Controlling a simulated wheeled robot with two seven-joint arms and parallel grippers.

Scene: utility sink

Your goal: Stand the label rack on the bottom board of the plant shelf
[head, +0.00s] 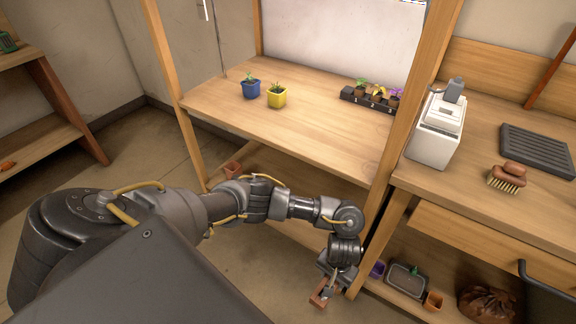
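My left gripper (330,288) is low in front of the plant shelf, near its right front post. It appears shut on a small reddish-brown piece (319,295), which looks like the label rack; the fingers and arm hide part of it. The plant shelf has a wooden upper board (300,132) and posts. Its bottom board (268,166) shows only in part behind my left arm. The held piece is apart from that board, in front and to the right. My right gripper is out of view.
A terracotta pot (232,169) is at the bottom board's left. The upper board holds a blue pot (251,89), a yellow pot (277,97) and a black numbered stand (366,101) with small plants. A bench (490,215) stands close at right, with an open drawer (480,240).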

